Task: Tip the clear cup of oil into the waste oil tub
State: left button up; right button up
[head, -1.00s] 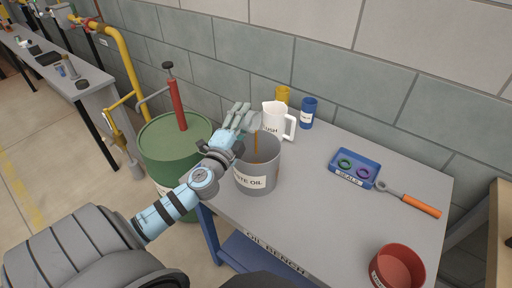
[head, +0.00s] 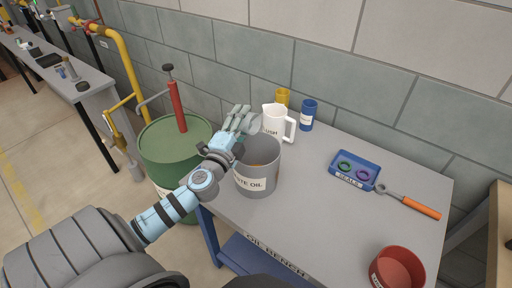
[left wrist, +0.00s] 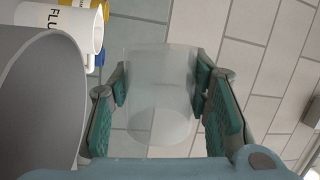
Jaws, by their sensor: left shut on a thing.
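My left gripper (head: 240,122) is above the back-left rim of the grey waste oil tub (head: 257,181), which stands at the bench's left end. In the left wrist view this gripper (left wrist: 165,95) is shut on the clear cup (left wrist: 160,90), its pads on both sides. The cup looks empty, with no brown oil visible in it. In the head view the cup is hard to make out beside the fingers. Some brown shows inside the tub, mostly hidden by its wall. The tub's grey wall (left wrist: 40,110) fills the left of the wrist view. My right gripper is not in view.
A white flush jug (head: 275,122), a yellow cup (head: 282,97) and a blue cup (head: 308,114) stand behind the tub. A blue tray (head: 345,180) of rings, an orange-handled wrench (head: 420,206) and a red bowl (head: 397,268) are rightward. A green drum (head: 165,150) stands left.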

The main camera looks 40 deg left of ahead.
pick_arm(q)
jog(key=shift+a+r+n+p, duration=0.1)
jog(key=shift+r+n+p, duration=0.65)
jog(key=shift+r, duration=0.2)
jog(key=n+p, duration=0.1)
jog(key=n, duration=0.1)
jog(key=r+n+g+p, duration=0.1)
jog(key=n, duration=0.1)
jog(key=shift+a, duration=0.15)
jog(key=n+p, duration=0.1)
jog(key=n, duration=0.1)
jog(key=n+g+p, duration=0.1)
jog(key=n, duration=0.1)
jog(key=shift+d+f+p, duration=0.15)
jog(key=shift+d+p, duration=0.05)
jog(key=shift+p, duration=0.2)
jog(key=n, duration=0.1)
jog(key=n+p, duration=0.1)
jog(key=n+h, duration=0.1)
jog(key=shift+d+f+n+g+p, duration=0.25)
jog(key=shift+d+g+p, duration=0.1)
jog(key=shift+d+g, duration=0.05)
jog(key=shift+d+f+n, duration=0.15)
jog(key=shift+f+n, duration=0.05)
jog(key=shift+n, duration=0.3)
jog(key=shift+f, duration=0.15)
notch_tip(320, 180, up, 5)
jog(key=p, duration=0.3)
jog(key=shift+f, duration=0.2)
jog(key=shift+r, duration=0.25)
